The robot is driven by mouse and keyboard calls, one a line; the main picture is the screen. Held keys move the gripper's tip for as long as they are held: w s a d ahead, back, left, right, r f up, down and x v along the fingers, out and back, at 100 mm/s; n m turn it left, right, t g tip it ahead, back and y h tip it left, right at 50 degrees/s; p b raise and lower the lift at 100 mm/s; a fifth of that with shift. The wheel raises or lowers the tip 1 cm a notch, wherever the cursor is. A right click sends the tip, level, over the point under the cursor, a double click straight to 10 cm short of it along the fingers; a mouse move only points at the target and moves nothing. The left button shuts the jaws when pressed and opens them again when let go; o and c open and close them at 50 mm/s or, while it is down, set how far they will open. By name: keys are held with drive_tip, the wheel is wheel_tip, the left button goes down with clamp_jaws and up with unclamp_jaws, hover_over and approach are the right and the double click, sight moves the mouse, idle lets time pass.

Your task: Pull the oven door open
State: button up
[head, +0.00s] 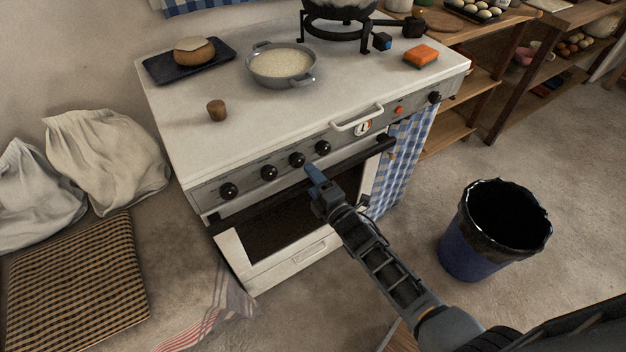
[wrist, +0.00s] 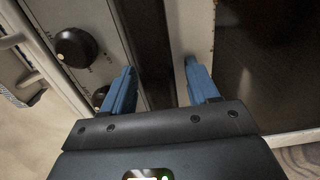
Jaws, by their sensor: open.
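The white oven (head: 160,128) stands against the wall. Its door (head: 290,272) has a white frame and a dark window, and looks upright and shut or nearly so. A dark handle bar (head: 370,154) runs across the door's top, below the knobs. My gripper (head: 313,172) is at the middle of the bar and hides part of it. In the wrist view, my open blue fingers (wrist: 160,68) have a dark strip between them, apparently the bar, with the door's window (wrist: 262,65) to the right. I cannot tell whether the fingers touch it.
Several black knobs (head: 229,190) and a white towel rail (head: 357,118) are on the panel above. A checked cloth (head: 402,150) hangs at the oven's right. A blue bin (head: 470,238) stands on the floor at right. A checked cushion (head: 75,285) is at left.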

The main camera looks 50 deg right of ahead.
clamp_jaws()
idle(0.3)
drive_tip(key=shift+s+f, duration=0.1)
